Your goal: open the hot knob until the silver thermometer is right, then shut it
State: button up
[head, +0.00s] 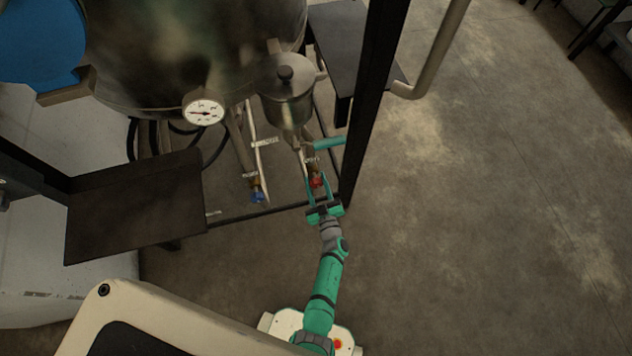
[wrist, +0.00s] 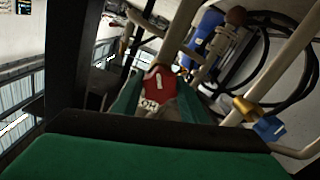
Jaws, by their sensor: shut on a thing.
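The red hot knob (head: 317,182) sits low on a pipe below the small metal pot, beside the black post. It also shows in the wrist view (wrist: 159,82), with a white mark on its face. My gripper (head: 318,184) reaches it from the front with its green fingers on either side, shut on the knob. The silver thermometer (head: 204,110) is a round white dial on the large tank. Its dark needle points to the left; the scale is too small to read. A blue knob (head: 257,196) is on another pipe to the left, also in the wrist view (wrist: 268,129).
A black upright post (head: 366,110) stands just right of my gripper. A dark flat plate (head: 135,210) is at the left. The large metal tank (head: 150,60) fills the back left. Open floor (head: 480,200) lies to the right.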

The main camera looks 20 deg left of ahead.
jog(key=n, duration=0.4)
jog(key=shift+s+f+n, duration=0.15)
jog(key=shift+n, duration=0.25)
jog(key=n, duration=0.3)
jog(key=shift+n, duration=0.3)
jog(key=n, duration=0.7)
jog(key=o, duration=1)
jog(key=shift+o, duration=0.2)
jog(key=v, duration=1)
jog(key=shift+s+d, duration=0.2)
jog(key=shift+s, duration=0.1)
